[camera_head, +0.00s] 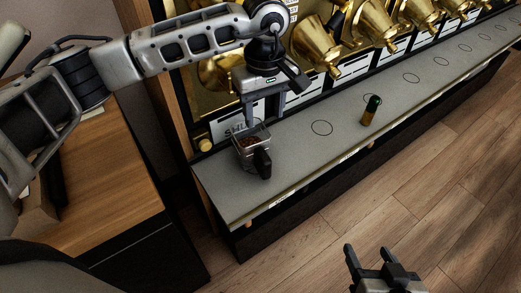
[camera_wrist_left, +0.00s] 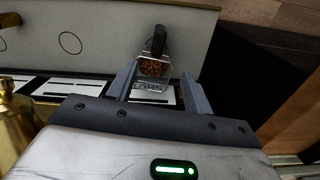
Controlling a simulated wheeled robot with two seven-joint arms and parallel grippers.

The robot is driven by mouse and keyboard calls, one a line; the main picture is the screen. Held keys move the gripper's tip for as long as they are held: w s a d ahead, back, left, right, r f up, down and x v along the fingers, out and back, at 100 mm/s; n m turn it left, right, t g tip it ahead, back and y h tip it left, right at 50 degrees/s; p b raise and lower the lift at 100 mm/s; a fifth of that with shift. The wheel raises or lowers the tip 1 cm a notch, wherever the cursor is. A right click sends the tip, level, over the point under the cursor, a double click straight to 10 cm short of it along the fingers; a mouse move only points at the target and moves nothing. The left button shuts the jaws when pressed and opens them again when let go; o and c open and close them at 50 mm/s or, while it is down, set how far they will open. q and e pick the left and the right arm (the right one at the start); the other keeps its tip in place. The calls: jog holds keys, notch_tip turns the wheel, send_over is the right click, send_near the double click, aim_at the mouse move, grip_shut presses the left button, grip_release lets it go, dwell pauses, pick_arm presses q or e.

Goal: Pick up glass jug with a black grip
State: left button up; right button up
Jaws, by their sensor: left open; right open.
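A glass jug (camera_head: 245,153) with brown contents stands on the grey shelf (camera_head: 222,190) near its left end. Its black grip (camera_head: 263,163) points toward the shelf's front edge. My left gripper (camera_head: 262,117) is above and just behind the jug, pointing down, open and empty. In the left wrist view the jug (camera_wrist_left: 153,68) lies ahead between my left gripper's spread fingers (camera_wrist_left: 160,85), with the black grip (camera_wrist_left: 158,38) beyond it. My right gripper (camera_head: 373,257) is open and empty at the bottom of the head view, over the floor, away from the shelf.
Gold dispensers (camera_head: 315,45) line the wall behind the shelf. A small bottle with a dark green top (camera_head: 371,110) stands on the shelf to the right. Circles mark the shelf. A wooden cabinet (camera_head: 105,190) stands at left. The shelf between jug and bottle is clear.

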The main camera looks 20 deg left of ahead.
aim_at(263, 154)
pick_arm(q)
jog(key=f, duration=0.8)
jog(key=w+f, duration=0.1)
jog(key=f, duration=0.3)
jog(key=shift+s+a+f, duration=0.1)
jog(key=shift+f, duration=1.3)
jog(key=shift+s+a+f, duration=0.1)
jog(key=shift+f, duration=1.25)
jog(key=shift+w+r, duration=0.1)
grip_shut()
